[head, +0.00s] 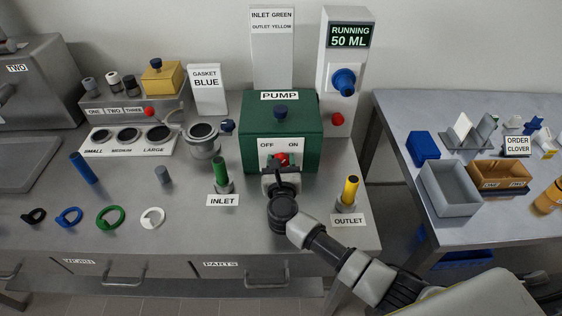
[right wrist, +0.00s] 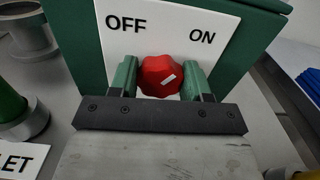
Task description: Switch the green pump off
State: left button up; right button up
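The green pump (head: 262,128) stands at the back of the bench, with a white OFF/ON plate on its front. Its red knob (right wrist: 160,76) carries a short white mark, slanting up to the right; OFF is printed left, ON right. My right gripper (head: 281,163) is at the plate. In the right wrist view my right gripper's fingers (right wrist: 160,80) flank the knob closely on both sides and look shut on it. The display (head: 349,36) on the white column reads RUNNING 50 ML. My left gripper is out of view.
The green inlet (head: 220,174) and yellow outlet (head: 350,190) stand either side of my right arm. A strainer-like grey cup (head: 203,143) is left of the pump. Coloured rings lie at the front left. A second table with a grey bin (head: 450,188) stands right.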

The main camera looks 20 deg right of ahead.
jog(key=shift+c, duration=1)
jog(key=n+p, duration=0.2)
jog(key=n, duration=0.2)
jog(key=shift+a, duration=0.1)
jog(key=n+p, duration=0.1)
jog(key=n, duration=0.2)
jog(key=shift+n+p, duration=0.3)
jog(key=n+p, duration=0.1)
jog(key=n, duration=0.2)
jog(key=shift+a+f+n, duration=0.1)
jog(key=shift+f+n, duration=0.05)
jog(key=shift+n, duration=0.15)
jog(key=shift+f+n+p, duration=0.1)
jog(key=shift+n+p, duration=0.5)
jog(key=shift+n, duration=0.9)
